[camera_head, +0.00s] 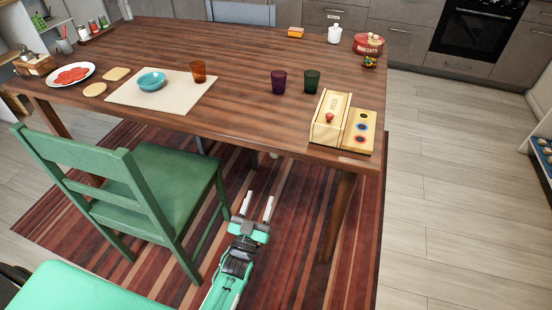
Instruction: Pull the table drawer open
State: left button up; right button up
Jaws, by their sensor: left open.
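The wooden table (235,107) fills the upper middle of the head view. Its near edge runs from the left down to the right corner. I cannot make out a drawer front on its near side; a small pale shape (273,155) shows just under that edge. My left gripper (257,206) is open and empty, its two pale fingers pointing up in the picture towards the table. It is over the striped rug, apart from the table edge and right of the green chair. My right gripper is not in view.
A green chair (135,185) stands at the table's near side, left of my gripper. A wooden box with a red knob (332,115) is on the near right corner. Cups (279,82), a blue bowl (151,82) and plates stand on top. Floor at right (455,200) is clear.

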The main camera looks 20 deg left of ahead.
aim_at(274, 157)
pick_arm(q)
jog(key=x, duration=1.3)
jog(key=shift+w+r, duration=0.1)
grip_shut()
